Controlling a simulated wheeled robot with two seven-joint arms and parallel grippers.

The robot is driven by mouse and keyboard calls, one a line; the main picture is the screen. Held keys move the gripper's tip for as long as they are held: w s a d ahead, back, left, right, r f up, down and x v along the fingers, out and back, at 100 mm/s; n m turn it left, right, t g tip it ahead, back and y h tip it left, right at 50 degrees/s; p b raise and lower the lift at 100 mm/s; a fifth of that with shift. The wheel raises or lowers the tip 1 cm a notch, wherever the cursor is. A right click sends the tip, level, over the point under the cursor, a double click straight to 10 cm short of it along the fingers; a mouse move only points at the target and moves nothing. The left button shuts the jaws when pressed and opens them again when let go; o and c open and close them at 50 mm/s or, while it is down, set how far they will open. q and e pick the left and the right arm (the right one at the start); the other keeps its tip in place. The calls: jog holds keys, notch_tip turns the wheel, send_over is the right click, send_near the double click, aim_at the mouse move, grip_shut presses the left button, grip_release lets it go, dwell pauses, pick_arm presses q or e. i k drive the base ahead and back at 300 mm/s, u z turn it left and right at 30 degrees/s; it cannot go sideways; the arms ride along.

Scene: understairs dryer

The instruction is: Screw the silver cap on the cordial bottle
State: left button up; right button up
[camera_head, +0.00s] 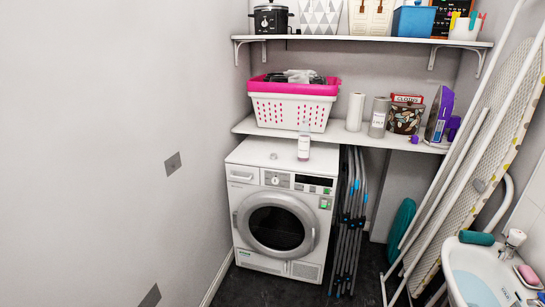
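The cordial bottle (304,146) stands upright on top of the white dryer (252,152), near its right side. It is small in the picture, with a pale pinkish body and a clear, narrow neck. A small silvery round thing (273,156), which looks like the cap, lies on the dryer top to the left of the bottle, apart from it. Its details are too small to make out. Neither of my grippers is in view.
A shelf (345,137) behind the dryer holds a white and pink laundry basket (290,107), rolls and boxes. Folded grey racks (348,220) stand right of the dryer. An ironing board (490,165) leans farther right, near a sink (480,262). The dryer top's left part is clear.

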aim_at(304, 133)
jog(key=z, duration=0.45)
jog(key=i, duration=1.35)
jog(key=u, duration=0.85)
jog(key=i, duration=0.9)
jog(key=u, duration=0.95)
